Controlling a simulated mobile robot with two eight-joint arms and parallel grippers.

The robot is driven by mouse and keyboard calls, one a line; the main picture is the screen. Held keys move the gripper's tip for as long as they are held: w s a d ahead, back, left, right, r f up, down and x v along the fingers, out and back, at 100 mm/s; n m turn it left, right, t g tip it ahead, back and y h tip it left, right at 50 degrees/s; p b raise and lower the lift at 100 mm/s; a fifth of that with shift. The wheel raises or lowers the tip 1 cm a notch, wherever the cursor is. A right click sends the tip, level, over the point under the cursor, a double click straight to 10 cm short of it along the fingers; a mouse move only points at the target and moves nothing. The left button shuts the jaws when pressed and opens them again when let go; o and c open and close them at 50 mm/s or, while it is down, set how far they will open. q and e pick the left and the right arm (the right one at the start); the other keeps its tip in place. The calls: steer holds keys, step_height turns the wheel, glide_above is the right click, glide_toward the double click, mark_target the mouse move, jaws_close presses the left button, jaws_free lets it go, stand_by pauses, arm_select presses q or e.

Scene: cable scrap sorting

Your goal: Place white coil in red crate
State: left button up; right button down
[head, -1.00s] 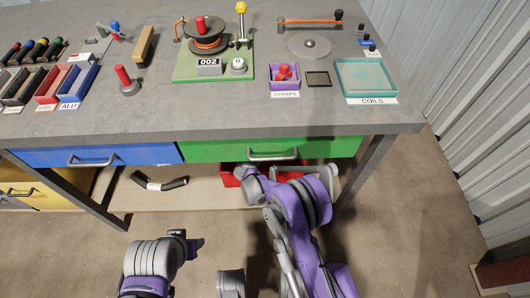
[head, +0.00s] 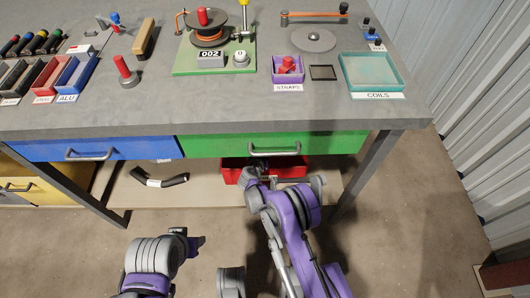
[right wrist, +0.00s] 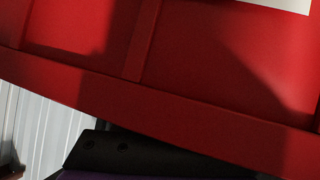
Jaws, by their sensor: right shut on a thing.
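The red crate (head: 293,166) stands on the shelf under the bench, below the green drawer, partly covered by my right arm. In the right wrist view, the crate's ribbed red wall (right wrist: 190,108) fills most of the picture, very close. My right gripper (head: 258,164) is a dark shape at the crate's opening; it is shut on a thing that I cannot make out. I cannot pick out a white coil in either view. My left gripper (head: 197,243) hangs low in front of the bench, away from the crate; its jaw gap does not show.
A dark bent tube with a white band (head: 158,180) lies on the shelf, left of the crate. The green drawer (head: 225,145) and bench top (head: 200,118) overhang the crate. A bench leg (head: 367,175) stands right of it. A teal tray (head: 398,84) labelled COILS looks empty.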

steer(key=shift+f, duration=0.35)
steer(key=shift+s+f, duration=0.1)
steer(key=shift+f, duration=0.05)
steer(key=c, duration=0.5)
jaws_free()
steer(key=shift+d+f, duration=0.1)
steer(key=shift+r, duration=0.45)
steer(key=p+v, duration=0.2)
steer(key=v, duration=1)
steer(key=shift+r+p, duration=0.2)
steer(key=shift+p, duration=0.15)
